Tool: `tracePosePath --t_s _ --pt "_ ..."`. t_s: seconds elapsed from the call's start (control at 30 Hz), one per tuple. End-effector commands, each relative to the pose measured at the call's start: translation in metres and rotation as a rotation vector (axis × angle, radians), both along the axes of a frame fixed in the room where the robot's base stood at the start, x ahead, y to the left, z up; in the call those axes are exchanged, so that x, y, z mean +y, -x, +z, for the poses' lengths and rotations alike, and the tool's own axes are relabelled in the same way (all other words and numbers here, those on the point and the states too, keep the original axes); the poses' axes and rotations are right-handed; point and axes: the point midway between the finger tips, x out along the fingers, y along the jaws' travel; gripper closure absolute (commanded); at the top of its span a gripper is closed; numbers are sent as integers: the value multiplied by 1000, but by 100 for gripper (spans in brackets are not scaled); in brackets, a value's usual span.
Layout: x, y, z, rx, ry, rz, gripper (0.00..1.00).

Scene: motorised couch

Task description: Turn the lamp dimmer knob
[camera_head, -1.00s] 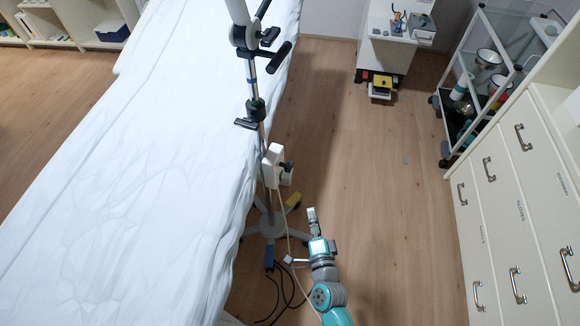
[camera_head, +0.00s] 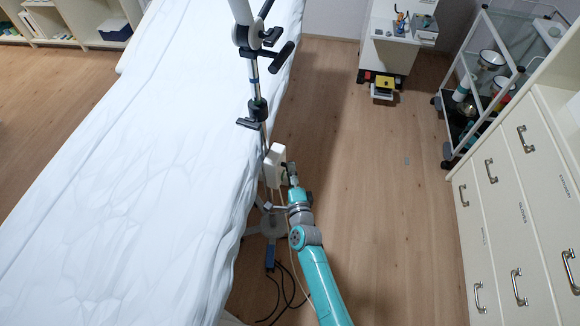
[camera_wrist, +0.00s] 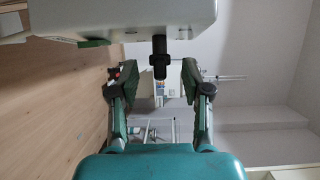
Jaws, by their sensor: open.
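The lamp's pole carries a white control box (camera_head: 274,163) beside the couch. The box also fills the top of the wrist view (camera_wrist: 125,18). A black knob (camera_wrist: 159,57) on a short stem sticks out from the box. My gripper (camera_head: 292,177) is right beside the box in the head view, where it mostly hides the knob. In the wrist view my gripper (camera_wrist: 154,78) is open, with one finger on each side of the knob. Gaps show between the knob and both fingers; I see no contact.
The white-draped couch (camera_head: 130,170) lies left of the pole. The wheeled pole base (camera_head: 268,228) and black cables (camera_head: 285,295) are below my arm. Drawers (camera_head: 500,200) and a glass trolley (camera_head: 480,85) stand on the right. The floor between is clear.

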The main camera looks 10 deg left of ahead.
Motion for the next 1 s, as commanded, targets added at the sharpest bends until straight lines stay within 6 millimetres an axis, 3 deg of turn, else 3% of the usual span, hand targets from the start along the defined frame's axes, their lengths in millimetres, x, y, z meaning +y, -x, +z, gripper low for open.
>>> tracePosePath --t_s 0.23,0.63,0.83,1.0 --pt "8 -23 0 -2 2 0 52" --pt "10 -27 -1 1 1 0 52" --pt "10 -27 -1 0 1 0 100" --pt "10 -27 -1 0 1 0 100"
